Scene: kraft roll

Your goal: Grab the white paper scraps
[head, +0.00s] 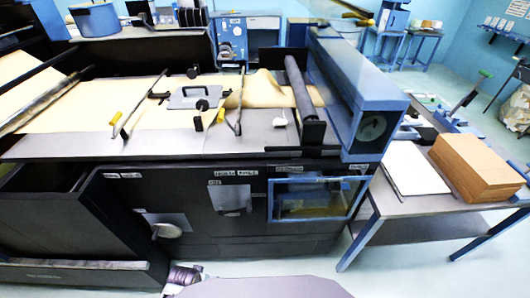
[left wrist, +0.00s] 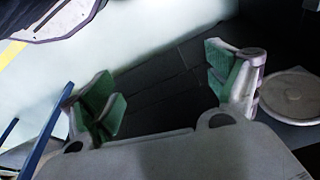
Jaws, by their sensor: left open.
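A small white crumpled piece (head: 280,122), possibly a paper scrap, lies on the grey front ledge of the machine in the head view, left of the dark roller. It is too small to tell for sure. No paper scrap is clear in the left wrist view. My left gripper (left wrist: 165,92) is open and empty there, its green-padded fingers wide apart over a dark panelled surface. A round pale disc (left wrist: 292,95) is just right of its right finger. My right gripper is not in view.
The long machine (head: 240,142) carries tan kraft paper (head: 140,97) and a grey handled plate (head: 195,97). A blue beam (head: 355,90) rises at its right end. A side table (head: 415,208) holds white sheets (head: 407,168) and a brown stack (head: 475,168).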

